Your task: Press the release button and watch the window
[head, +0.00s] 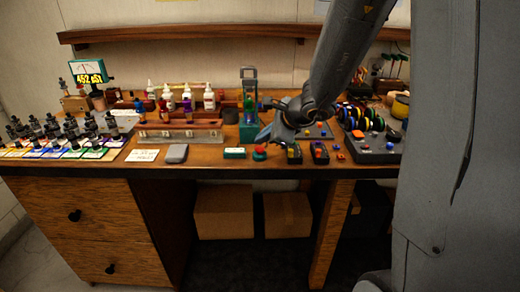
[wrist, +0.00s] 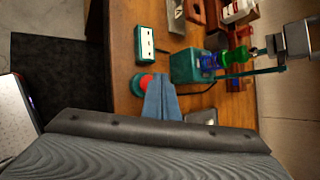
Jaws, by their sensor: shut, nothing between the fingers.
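A red button on a teal base (head: 260,153) sits near the front edge of the bench. It also shows in the wrist view (wrist: 143,84), partly covered by my fingers. My gripper (head: 264,136) is shut and empty, with its fingertips (wrist: 153,82) pointing down over or close beside the button. I cannot tell whether they touch it. Behind stands a teal upright device (head: 248,132) with a small window-like frame (head: 249,73) at its top and a green and blue part in its middle. The device also shows in the wrist view (wrist: 187,66).
A teal box with a white label (head: 234,153) lies left of the button. Small black control boxes (head: 294,154) stand to the right.

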